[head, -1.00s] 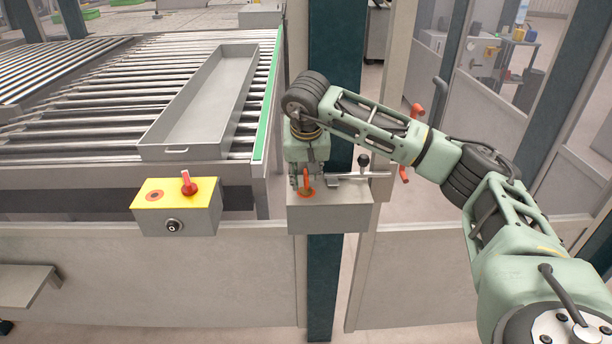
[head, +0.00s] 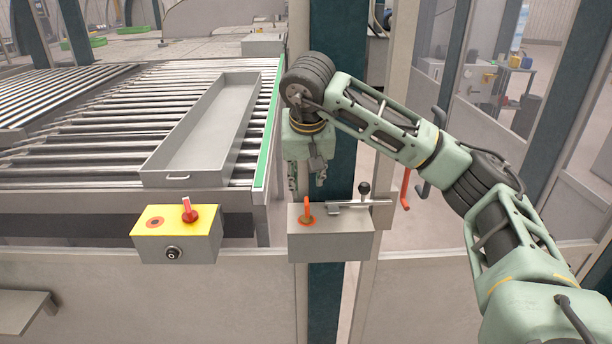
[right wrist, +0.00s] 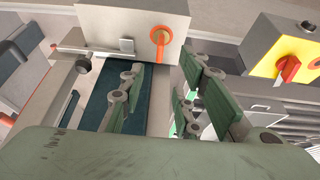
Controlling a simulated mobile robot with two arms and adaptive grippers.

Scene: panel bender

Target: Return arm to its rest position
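My right arm reaches in from the right in the head view, bent at the wrist, with the hand pointing down. My right gripper (head: 308,182) is open and empty, just above the grey switch box (head: 335,243). The upright orange handle (head: 307,212) on that box is below the fingers and apart from them. In the right wrist view my right gripper (right wrist: 163,78) has its green-padded fingers spread apart with nothing between them; the orange handle (right wrist: 160,38) shows beyond them. My left arm and gripper are not in view.
A sliding bolt with a black knob (head: 364,188) sits beside the box at the door post. Left of it is a yellow-topped control box (head: 180,237) with a red switch. A roller conveyor (head: 85,135) bears a long grey tray (head: 178,180). Orange door handles (head: 405,190) stand behind my forearm.

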